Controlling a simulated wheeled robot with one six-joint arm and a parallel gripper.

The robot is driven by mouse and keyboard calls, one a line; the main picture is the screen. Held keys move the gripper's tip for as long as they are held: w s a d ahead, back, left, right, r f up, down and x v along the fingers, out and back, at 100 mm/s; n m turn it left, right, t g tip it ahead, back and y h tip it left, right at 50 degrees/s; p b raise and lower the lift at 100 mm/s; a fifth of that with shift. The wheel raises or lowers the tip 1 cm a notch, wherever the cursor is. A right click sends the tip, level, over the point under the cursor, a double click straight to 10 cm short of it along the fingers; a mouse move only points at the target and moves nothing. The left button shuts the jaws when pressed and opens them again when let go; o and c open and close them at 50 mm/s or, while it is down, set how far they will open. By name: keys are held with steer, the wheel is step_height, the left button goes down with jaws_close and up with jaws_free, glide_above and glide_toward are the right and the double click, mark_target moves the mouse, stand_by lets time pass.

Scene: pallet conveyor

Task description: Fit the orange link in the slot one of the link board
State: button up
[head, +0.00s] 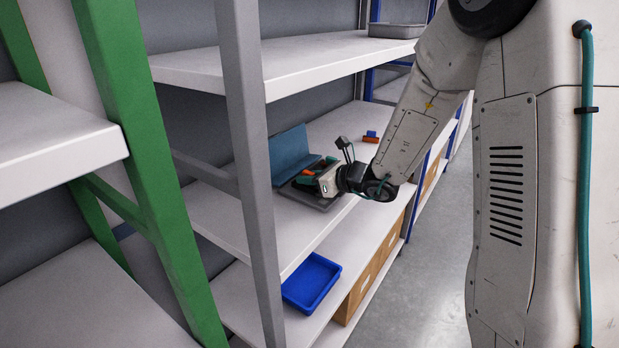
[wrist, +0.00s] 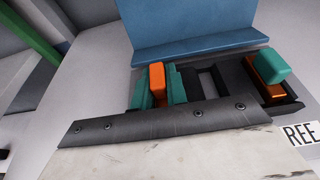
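The orange link (wrist: 157,82) stands between the two teal fingers of my gripper (wrist: 158,88), which close on it from both sides. In the head view my gripper (head: 318,176) is over the link board (head: 318,202), on the middle shelf. The dark link board (wrist: 210,80) has an upright blue back panel (wrist: 195,28). An empty-looking recess shows right of my gripper in the wrist view. Further right, a teal block (wrist: 272,62) and an orange piece (wrist: 268,90) sit on the board. My gripper's body hides the board's near part, and the link's lower end is hidden.
A partly cut-off label reading "REE" (wrist: 300,133) shows at right. A small red and blue object (head: 371,136) lies farther along the shelf. A blue tray (head: 311,282) is on the lower shelf. A grey post (head: 253,165) and green post (head: 145,165) stand at left.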

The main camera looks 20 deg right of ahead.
steer(key=shift+o, duration=0.8)
steer(key=v, duration=0.6)
steer(key=shift+s+d+f, duration=0.2)
steer(key=shift+s+d, duration=0.05)
steer(key=shift+d, duration=0.05)
steer(key=shift+s+d+r, duration=0.25)
steer(key=shift+s+r, duration=0.15)
steer(key=shift+s, duration=0.05)
